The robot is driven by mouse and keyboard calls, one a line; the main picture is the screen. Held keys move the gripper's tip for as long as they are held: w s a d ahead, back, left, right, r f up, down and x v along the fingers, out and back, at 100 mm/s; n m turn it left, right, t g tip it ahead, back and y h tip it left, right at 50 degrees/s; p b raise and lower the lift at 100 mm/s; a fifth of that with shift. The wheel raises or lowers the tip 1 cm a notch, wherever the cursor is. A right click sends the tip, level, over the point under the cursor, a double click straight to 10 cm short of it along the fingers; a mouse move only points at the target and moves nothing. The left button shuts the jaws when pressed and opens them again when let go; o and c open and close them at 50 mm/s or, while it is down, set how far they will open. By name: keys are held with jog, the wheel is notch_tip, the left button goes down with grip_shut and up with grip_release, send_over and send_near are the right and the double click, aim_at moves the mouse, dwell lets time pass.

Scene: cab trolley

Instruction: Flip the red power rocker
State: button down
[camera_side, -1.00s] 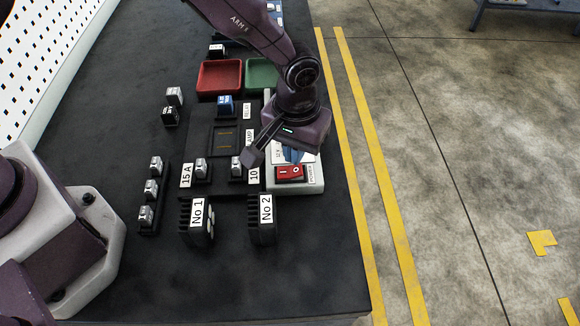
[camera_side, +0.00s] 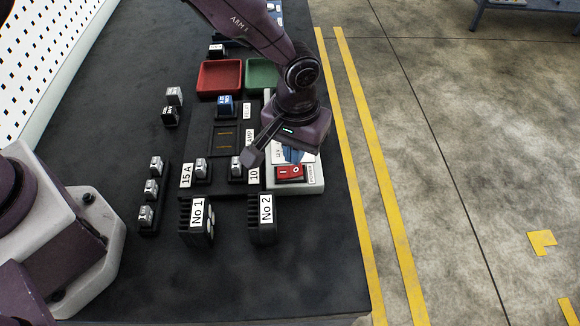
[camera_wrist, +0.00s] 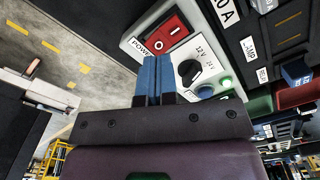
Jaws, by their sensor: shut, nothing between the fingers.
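The red power rocker (camera_side: 290,172) sits at the near end of a pale control box (camera_side: 312,187), beside a POWER label. It carries white I and O marks. In the wrist view the rocker (camera_wrist: 168,33) lies just beyond my fingertips. My gripper (camera_side: 292,158) hangs over the box, just behind the rocker in the side view. Its two blue fingers are together and empty in the wrist view (camera_wrist: 152,58). I cannot tell whether the fingertips touch the rocker.
Black blocks marked No 1 (camera_side: 197,214) and No 2 (camera_side: 265,209) stand nearby. Red (camera_side: 219,76) and green (camera_side: 262,75) trays lie behind. The front table is clear.

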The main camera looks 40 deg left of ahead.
aim_at(295, 170)
jog(key=shift+f, duration=1.7)
jog(key=shift+r, duration=3.55)
jog(key=s+m, duration=0.1)
jog(key=s+a+m, duration=0.1)
jog(key=shift+s+a+g, duration=0.3)
jog(key=shift+s+g, duration=0.1)
jog(key=s+a+r+t, duration=0.3)
jog(key=s+a+r, duration=0.5)
jog(key=a+r, duration=0.2)
jog(key=s+a+r+m+t, duration=0.1)
jog(key=s+a+r+t, duration=0.2)
jog(key=s+a+r, duration=0.5)
notch_tip(295, 170, up, 6)
jog(key=shift+s+a+f, duration=0.2)
jog(key=shift+a, duration=0.65)
